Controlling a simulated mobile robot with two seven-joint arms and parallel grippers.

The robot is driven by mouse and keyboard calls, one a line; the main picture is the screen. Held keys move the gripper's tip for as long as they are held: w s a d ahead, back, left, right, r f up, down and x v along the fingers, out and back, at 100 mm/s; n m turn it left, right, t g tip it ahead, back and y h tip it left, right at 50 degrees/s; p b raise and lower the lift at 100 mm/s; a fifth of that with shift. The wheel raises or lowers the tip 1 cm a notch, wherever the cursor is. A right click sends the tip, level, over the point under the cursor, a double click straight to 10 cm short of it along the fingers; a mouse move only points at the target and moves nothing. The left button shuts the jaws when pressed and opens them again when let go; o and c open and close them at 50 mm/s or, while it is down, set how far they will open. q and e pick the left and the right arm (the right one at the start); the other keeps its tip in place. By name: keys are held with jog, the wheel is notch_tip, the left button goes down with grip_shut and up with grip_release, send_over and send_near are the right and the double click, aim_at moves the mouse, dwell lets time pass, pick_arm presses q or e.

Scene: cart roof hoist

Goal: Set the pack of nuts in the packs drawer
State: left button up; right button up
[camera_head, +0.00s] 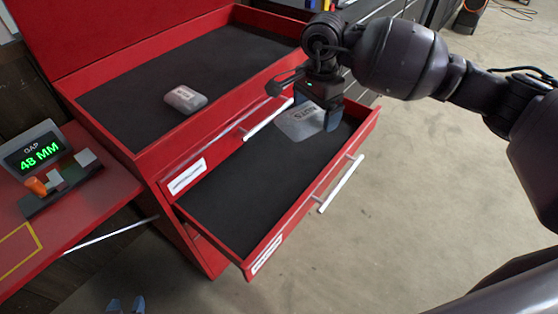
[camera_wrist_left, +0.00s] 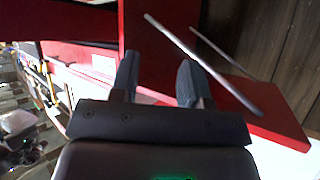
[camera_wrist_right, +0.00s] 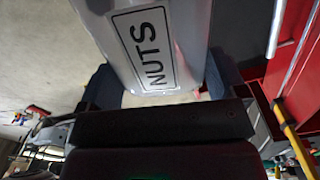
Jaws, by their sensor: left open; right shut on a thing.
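The pack is at the far right end of the open red drawer (camera_head: 225,228), which has a dark, empty floor. I cannot tell whether the pack touches that floor. The drawer's front label is too small to read. My left gripper (camera_wrist_left: 158,82) is open and empty; its fingertips show at the head view's bottom left (camera_head: 126,304).
A closed drawer front with a handle (camera_head: 268,120) is above the open drawer.

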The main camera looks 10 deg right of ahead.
jog(key=w+f+m+b, duration=0.4)
jog(key=w+f+m, duration=0.1)
jog(key=m, duration=0.5)
jog(key=m+b, duration=0.4)
jog(key=m, duration=0.5)
send_over(298, 171)
notch_tip(298, 171, down, 6)
notch_tip(298, 171, down, 13)
jog(key=b, duration=0.3)
jog(key=shift+s, duration=0.1)
jog(key=shift+d+f, duration=0.1)
jog(key=shift+f, duration=0.35)
notch_tip(298, 171, down, 5)
jog(key=shift+f+b, duration=0.1)
jog(key=shift+b, duration=0.9)
jog(key=shift+f, duration=0.15)
pick_arm(q)
notch_tip(298, 171, down, 14)
jog(key=s+g, duration=0.2)
jog(key=shift+r+m, duration=0.25)
jog(key=shift+m, duration=0.05)
jog(key=shift+d, duration=0.1)
